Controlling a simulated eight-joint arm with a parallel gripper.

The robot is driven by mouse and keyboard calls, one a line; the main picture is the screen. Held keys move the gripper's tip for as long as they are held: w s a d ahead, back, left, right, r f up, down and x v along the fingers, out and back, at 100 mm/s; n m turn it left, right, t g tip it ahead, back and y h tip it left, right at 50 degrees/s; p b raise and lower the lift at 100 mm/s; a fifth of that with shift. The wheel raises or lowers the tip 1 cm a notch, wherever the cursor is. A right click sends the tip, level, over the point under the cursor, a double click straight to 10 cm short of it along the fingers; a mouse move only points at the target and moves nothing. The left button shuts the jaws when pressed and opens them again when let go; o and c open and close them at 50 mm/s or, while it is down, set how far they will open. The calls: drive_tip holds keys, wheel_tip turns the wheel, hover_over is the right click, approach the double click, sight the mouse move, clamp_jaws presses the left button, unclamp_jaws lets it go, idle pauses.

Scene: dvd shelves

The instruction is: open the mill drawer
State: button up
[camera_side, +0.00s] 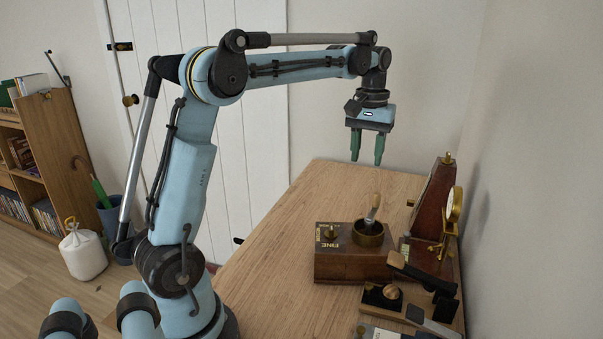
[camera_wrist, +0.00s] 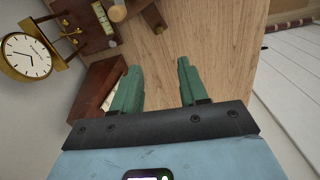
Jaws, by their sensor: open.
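The mill (camera_side: 345,265) is a low, dark wooden box on the table, with a brass knob and a brass bowl holding a wooden-handled tool on top. Lettering that looks like "FINE" is on its top. I cannot make out the drawer or its pull; its front is not clear in the side view. My gripper (camera_side: 367,158) hangs well above the table, up from the mill, with its two green fingers pointing down, open and empty. In the wrist view the fingers (camera_wrist: 158,70) are apart over bare wood. A reddish wooden box (camera_wrist: 97,90) lies left of them; I cannot tell if it is the mill.
A dark wooden pyramid-shaped case (camera_side: 433,205) and a brass clock (camera_side: 453,212) stand at the table's right edge by the wall; the clock also shows in the wrist view (camera_wrist: 30,55). Small tools (camera_side: 383,297) crowd the front right. The table's left and back (camera_side: 325,190) are clear.

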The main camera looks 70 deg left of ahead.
wheel_tip(320, 180, down, 17)
drive_tip(key=shift+d+r, duration=0.1)
drive_tip(key=shift+d, duration=0.05)
idle(0.6)
clamp_jaws()
